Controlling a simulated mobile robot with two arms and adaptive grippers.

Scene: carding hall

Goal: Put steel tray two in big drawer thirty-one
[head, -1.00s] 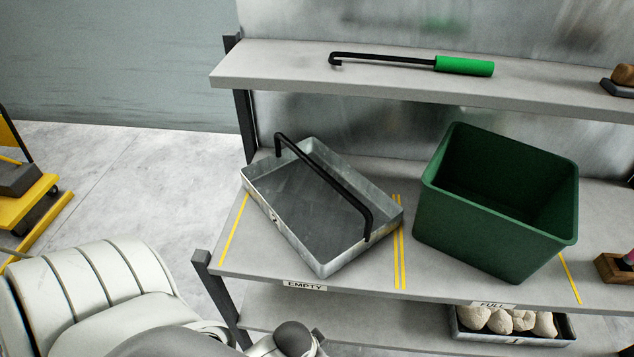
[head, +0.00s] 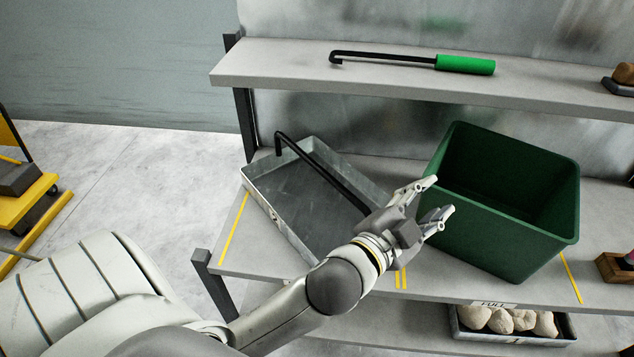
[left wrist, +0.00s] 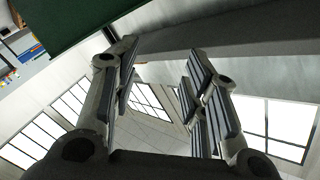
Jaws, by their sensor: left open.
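A steel tray (head: 292,192) with a black bar handle (head: 318,167) sits on the middle shelf at the left; I cannot read a number on it. My left gripper (head: 443,198) is open and empty, in front of the tray's right side and close to the green bin. My left forearm and hand hide the tray's right corner. In the left wrist view the two fingers (left wrist: 160,85) are spread with nothing between them. A second steel tray (head: 463,331) with several pale lumps stands on the lower shelf. No drawer is recognisable. My right gripper is not in view.
A green bin (head: 505,230) stands right of the tray; its edge shows in the left wrist view (left wrist: 70,22). A green-handled hook (head: 465,65) lies on the upper shelf (head: 260,75). A small wooden box (head: 612,268) is at the right. The floor at left is partly clear.

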